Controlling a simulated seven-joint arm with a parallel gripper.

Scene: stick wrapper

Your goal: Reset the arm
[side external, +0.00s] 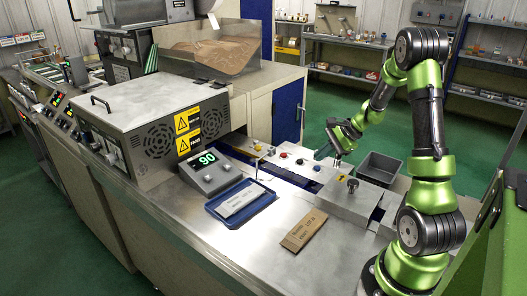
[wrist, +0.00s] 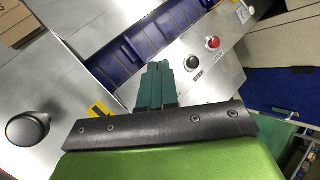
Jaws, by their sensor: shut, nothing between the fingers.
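My gripper (side external: 338,158) is in the side external view, at the end of my green and black arm, low over the far side of the steel work surface. In the wrist view my gripper (wrist: 156,68) shows two dark green fingers side by side, shut with nothing between them. The fingertips are over the steel panel beside the blue conveyor channel (wrist: 135,42). A black button (wrist: 192,62) and a red button (wrist: 212,43) are just right of the fingertips in the wrist view.
A brown labelled packet (side external: 303,230) lies on the steel table. A blue tray (side external: 262,208) holds a white labelled piece. A display box (side external: 210,172) reads 90. A grey bin (side external: 380,167) stands near my arm. A black knob (wrist: 28,128) rises close to my gripper.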

